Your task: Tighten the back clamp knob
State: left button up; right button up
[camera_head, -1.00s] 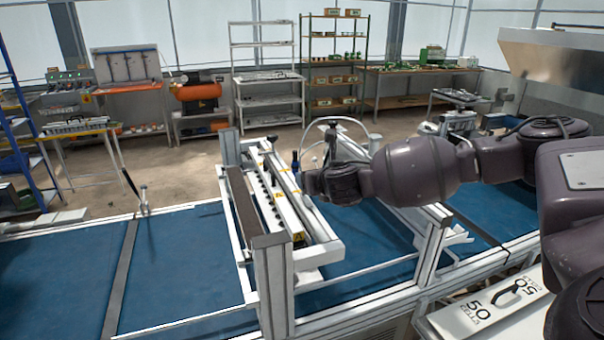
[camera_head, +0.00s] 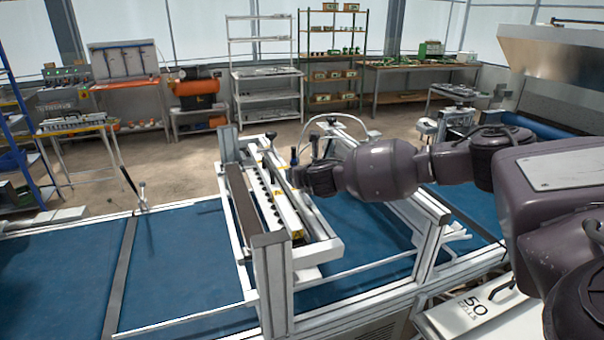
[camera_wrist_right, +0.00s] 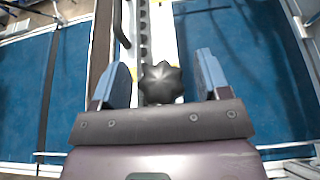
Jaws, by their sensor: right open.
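A black lobed clamp knob (camera_wrist_right: 163,82) shows in the right wrist view, near the middle, at the near end of a slotted rail. My right gripper (camera_wrist_right: 162,72) is open, with one blue finger on each side of the knob and a gap on both sides. In the head view my right gripper (camera_head: 294,158) is over the seeder frame, at the far part of its white seeding bar (camera_head: 283,212). The knob between the fingers is hidden there by the gripper and wrist. My left gripper is not in view.
The seeder's grey frame post (camera_head: 272,285) stands in front, over a blue conveyor belt (camera_head: 180,265). A curved hose (camera_head: 345,118) arches behind my right wrist. Shelves (camera_head: 268,85) and benches stand far back, beyond open floor.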

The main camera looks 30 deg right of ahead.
jog(key=c, duration=0.9)
jog(key=shift+m+h, duration=0.3)
jog(key=shift+h, duration=0.1)
jog(key=m+g+h, duration=0.1)
jog(key=m+h, duration=0.2)
jog(key=shift+g, duration=0.4)
jog(key=m+g+h, duration=0.4)
jog(key=m, duration=0.1)
jog(key=shift+m+h, duration=0.4)
jog(key=m+g+h, duration=0.1)
jog(key=m+g, duration=0.3)
jog(key=g, duration=0.1)
jog(key=shift+m+g+h, duration=0.3)
jog(key=shift+h, duration=0.1)
jog(key=shift+m+g, duration=1.7)
jog(key=shift+g, duration=0.3)
jog(key=shift+m+g, duration=0.5)
